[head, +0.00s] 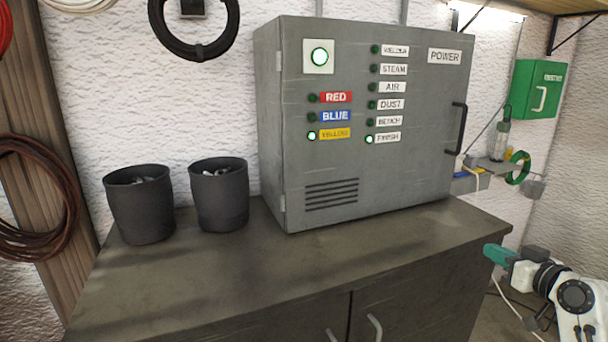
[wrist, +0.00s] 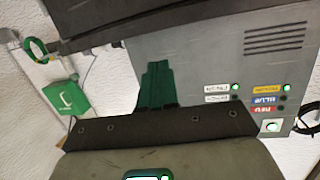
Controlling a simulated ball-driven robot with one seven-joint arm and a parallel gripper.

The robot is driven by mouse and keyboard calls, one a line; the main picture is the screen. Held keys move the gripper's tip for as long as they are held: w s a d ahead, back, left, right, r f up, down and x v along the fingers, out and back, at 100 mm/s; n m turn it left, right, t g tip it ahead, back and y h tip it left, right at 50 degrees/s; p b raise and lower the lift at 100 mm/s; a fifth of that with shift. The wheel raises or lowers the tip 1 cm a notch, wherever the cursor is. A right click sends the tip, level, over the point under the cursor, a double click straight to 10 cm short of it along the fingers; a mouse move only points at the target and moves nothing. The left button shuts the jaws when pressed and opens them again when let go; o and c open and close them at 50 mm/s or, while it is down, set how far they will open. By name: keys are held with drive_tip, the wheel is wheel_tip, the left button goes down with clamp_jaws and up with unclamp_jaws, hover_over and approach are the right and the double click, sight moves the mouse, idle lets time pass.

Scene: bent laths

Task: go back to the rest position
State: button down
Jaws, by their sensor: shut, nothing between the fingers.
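My gripper (head: 489,250) shows in the head view at the lower right, right of the bench and apart from it. Its green fingers point left and are shut with nothing between them. In the wrist view the shut green fingers (wrist: 157,68) stand in front of the grey power cabinet, which appears upside down there. My white arm is bent low at the right edge of the head view.
The grey power cabinet (head: 400,180) stands on a dark bench (head: 290,262). Its big round lamp, YELLOW lamp and FINISH lamp are lit. Two dark pots (head: 140,210) (head: 220,200) stand left of it. A green box (head: 535,85) hangs on the right wall.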

drive_tip(key=s+a+f+g, duration=0.4)
drive_tip(key=s+a+f, duration=0.3)
drive_tip(key=s+f, duration=0.4)
drive_tip(key=s+a+f+g, duration=0.4)
drive_tip(key=s+a+f, duration=0.4)
drive_tip(key=f, duration=0.5)
drive_tip(key=s+f+m+g+h, duration=0.1)
drive_tip(key=s+f+g, duration=0.1)
drive_tip(key=s, duration=1.1)
drive_tip(key=s+f+g+h+p, duration=0.1)
drive_tip(key=s+f+g+h, duration=0.1)
drive_tip(key=s, duration=1.1)
drive_tip(key=f+g, duration=0.1)
drive_tip(key=g, duration=0.1)
drive_tip(key=shift+m+g, duration=0.3)
drive_tip(key=shift+m, duration=0.1)
drive_tip(key=shift+d, duration=0.1)
